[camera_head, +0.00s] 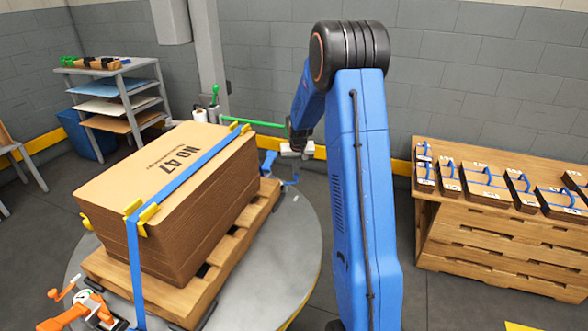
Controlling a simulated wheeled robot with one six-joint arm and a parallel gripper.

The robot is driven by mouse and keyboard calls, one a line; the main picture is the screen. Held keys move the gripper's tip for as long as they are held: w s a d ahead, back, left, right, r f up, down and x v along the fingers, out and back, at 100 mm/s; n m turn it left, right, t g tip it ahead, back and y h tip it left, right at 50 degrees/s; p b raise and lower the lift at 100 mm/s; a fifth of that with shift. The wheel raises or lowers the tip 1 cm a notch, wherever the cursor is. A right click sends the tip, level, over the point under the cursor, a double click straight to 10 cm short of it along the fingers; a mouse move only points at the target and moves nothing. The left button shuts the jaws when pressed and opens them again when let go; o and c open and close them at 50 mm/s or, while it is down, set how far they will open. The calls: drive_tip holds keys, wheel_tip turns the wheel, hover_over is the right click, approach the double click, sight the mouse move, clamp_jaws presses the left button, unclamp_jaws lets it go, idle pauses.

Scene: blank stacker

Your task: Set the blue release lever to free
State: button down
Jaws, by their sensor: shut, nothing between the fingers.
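My gripper (291,151) is shut and empty, beyond the right side of the strapped stack and low over the round table's far edge. My blue arm hides part of the area around it. A small blue part (268,162) shows just left of my gripper, beside the stack. I cannot tell whether it is the release lever or strap, nor which way it is set. Contact between it and my gripper cannot be made out. A thin blue piece (290,183) shows below my gripper.
The cardboard stack (155,165), with a blue strap (190,170) and yellow corner guards, sits on a wooden pallet (232,240) on the round table (290,240). An orange tool (85,308) is at front left. A green bar (252,123) lies behind. A wooden bench (480,215) stands right.

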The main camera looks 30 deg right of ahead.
drive_tip(key=shift+s+m, duration=0.4)
drive_tip(key=shift+m, duration=0.3)
drive_tip(key=shift+s, duration=0.2)
drive_tip(key=shift+s+a+f, duration=0.1)
drive_tip(key=shift+s, duration=0.35)
drive_tip(key=shift+w+d, duration=0.3)
wheel_tip(320, 180, up, 10)
drive_tip(key=shift+f, duration=0.2)
idle(0.4)
idle(0.5)
